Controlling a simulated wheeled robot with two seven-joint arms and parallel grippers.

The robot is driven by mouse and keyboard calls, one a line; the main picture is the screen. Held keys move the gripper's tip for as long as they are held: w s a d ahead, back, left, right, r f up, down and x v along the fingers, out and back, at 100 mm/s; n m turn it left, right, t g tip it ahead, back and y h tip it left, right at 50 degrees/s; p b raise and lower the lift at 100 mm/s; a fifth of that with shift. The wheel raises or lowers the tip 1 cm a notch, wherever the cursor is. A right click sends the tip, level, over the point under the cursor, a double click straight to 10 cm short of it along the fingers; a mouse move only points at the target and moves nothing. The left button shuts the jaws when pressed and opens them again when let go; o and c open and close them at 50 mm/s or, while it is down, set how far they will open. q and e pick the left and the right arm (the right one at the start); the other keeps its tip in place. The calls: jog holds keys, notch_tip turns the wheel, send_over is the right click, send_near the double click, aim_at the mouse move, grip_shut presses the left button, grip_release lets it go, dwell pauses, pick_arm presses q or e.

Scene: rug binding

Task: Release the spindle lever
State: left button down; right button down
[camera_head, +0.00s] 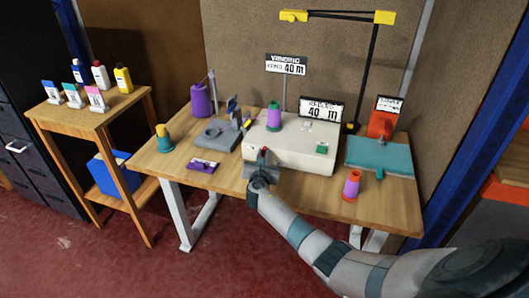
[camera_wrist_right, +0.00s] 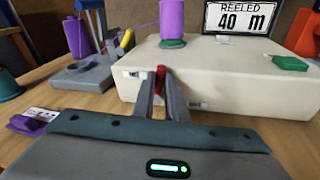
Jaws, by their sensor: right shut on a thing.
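The cream winding machine (camera_head: 300,148) stands on the wooden table, with a purple spool (camera_head: 274,116) upright on its top; the spool also shows in the wrist view (camera_wrist_right: 172,18). A small red lever (camera_wrist_right: 160,77) is at the machine's front face. My right gripper (camera_head: 262,158) is at that front face, its two fingers shut on the red lever, as the wrist view shows (camera_wrist_right: 160,92). The fingers hide part of the lever. A display (camera_head: 321,110) behind the machine reads 40 m. My left gripper is not in view.
A grey stand (camera_head: 217,135), a purple thread cone (camera_head: 201,99) and a purple-white card (camera_head: 203,165) lie left of the machine. A teal plate (camera_head: 378,153) and an orange-purple cone (camera_head: 352,184) are to the right. A green button (camera_head: 321,149) sits on the machine's top.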

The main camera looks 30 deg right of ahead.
jog(key=shift+a, duration=0.1)
dwell(0.3)
jog(key=c, duration=1.8)
grip_release()
jog(key=shift+o, duration=0.2)
jog(key=shift+a, duration=0.1)
jog(key=v, duration=1.7)
jog(key=shift+r, duration=0.15)
jog(key=shift+a, duration=0.1)
